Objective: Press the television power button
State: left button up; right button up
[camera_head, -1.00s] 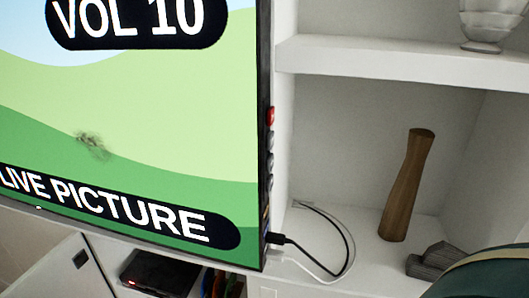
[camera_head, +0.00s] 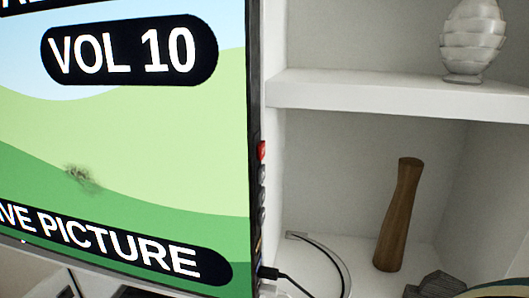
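The television (camera_head: 140,140) fills the left half of the head view. Its screen is on and reads "VOL 10" and "LIVE PICTURE" over green hills. A red button (camera_head: 262,150) sits on its right side edge, with several grey buttons (camera_head: 262,178) in a column below it. The red button looks like the power button, but no label is readable. Neither of my grippers is in view.
White shelving (camera_head: 400,95) stands right of the television. A pale ribbed vase (camera_head: 472,42) is on the upper shelf. A brown wooden vase (camera_head: 398,215) and a dark grey object (camera_head: 436,286) are on the lower one. A black cable (camera_head: 296,284) plugs in at the television's lower right edge.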

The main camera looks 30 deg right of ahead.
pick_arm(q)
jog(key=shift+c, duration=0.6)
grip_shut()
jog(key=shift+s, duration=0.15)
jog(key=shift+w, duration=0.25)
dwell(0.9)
